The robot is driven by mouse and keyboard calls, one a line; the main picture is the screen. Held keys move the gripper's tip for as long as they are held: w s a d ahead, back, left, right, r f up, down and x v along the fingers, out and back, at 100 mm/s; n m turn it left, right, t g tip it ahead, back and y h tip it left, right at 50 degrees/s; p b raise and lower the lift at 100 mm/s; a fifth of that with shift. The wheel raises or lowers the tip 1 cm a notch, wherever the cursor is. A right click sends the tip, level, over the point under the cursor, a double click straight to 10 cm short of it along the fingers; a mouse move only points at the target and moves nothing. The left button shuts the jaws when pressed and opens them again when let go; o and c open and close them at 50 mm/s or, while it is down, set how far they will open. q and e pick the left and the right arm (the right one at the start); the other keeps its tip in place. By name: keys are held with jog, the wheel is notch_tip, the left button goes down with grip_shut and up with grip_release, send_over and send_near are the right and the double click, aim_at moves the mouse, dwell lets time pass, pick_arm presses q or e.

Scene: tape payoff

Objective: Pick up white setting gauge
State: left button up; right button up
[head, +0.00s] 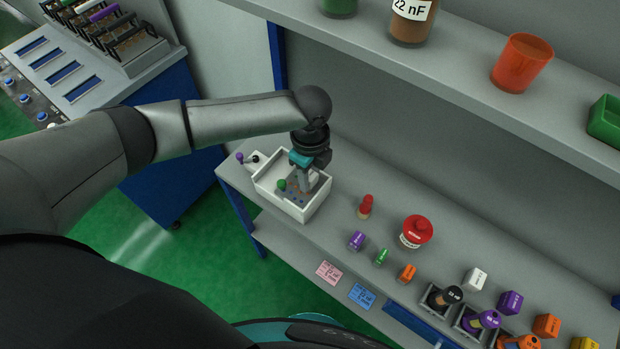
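A small white block with dark print (475,279), which looks like the white setting gauge, stands on the bench at the right, in line with purple, orange and yellow blocks. My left gripper (303,186) points down into a white open-topped box (270,191) at the left end of the bench, well away from that block. Its fingertips are low inside the box, and the view is too small to tell whether they are apart or hold something. A green knob (282,185) is beside them. My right gripper is out of view.
Between box and block stand a red peg (365,207), a red round container (416,231) and small purple, green (382,256) and orange pieces. Dark holders with cylinders (443,297) stand in front of the blocks. A shelf (440,65) overhangs the back.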

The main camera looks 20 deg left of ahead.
pick_arm(q)
grip_shut()
jog(key=shift+r, duration=0.2)
